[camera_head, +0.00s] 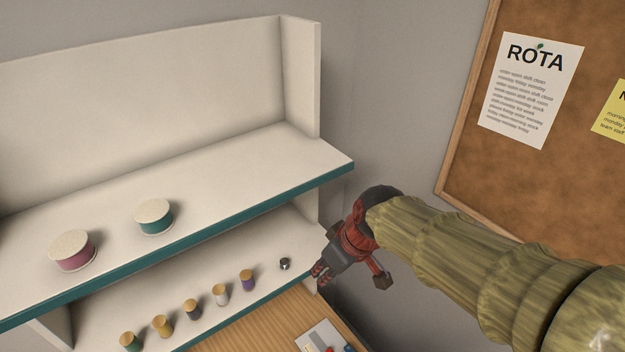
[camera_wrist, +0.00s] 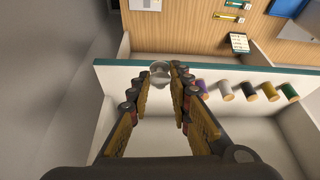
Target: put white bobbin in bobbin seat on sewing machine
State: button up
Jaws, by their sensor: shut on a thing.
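My gripper (camera_head: 319,272) is at the right end of the lower shelf in the head view. In the wrist view its fingers (camera_wrist: 160,75) are closed around a pale, whitish round piece, which appears to be the white bobbin (camera_wrist: 160,70), held at the fingertips. In the head view the held bobbin cannot be made out. A small dark and silver piece (camera_head: 285,263) sits on the lower shelf just left of my gripper. I cannot make out the sewing machine or its bobbin seat in either view.
Several thread spools (camera_head: 192,309) stand along the lower shelf (camera_head: 262,250), also visible in the wrist view (camera_wrist: 227,90). Pink (camera_head: 72,251) and teal (camera_head: 154,217) ribbon reels stand on the upper shelf. A wooden tabletop (camera_head: 275,322) lies below. A corkboard (camera_head: 480,150) hangs at right.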

jog(key=w+d+f+m+h+b, duration=0.1)
jog(key=f+b, duration=0.6)
jog(key=f, duration=0.8)
jog(key=w+d+f+m+h+b, duration=0.1)
jog(key=w+d+f+m+b, duration=0.3)
jog(key=f, duration=1.2)
jog(key=w+d+f+m+t+h+b, duration=0.1)
jog(key=w+d+f+m+b, duration=0.2)
jog(key=d+f+b, duration=0.6)
jog(key=b+x, duration=0.1)
jog(key=x, duration=0.6)
jog(key=shift+f, duration=0.1)
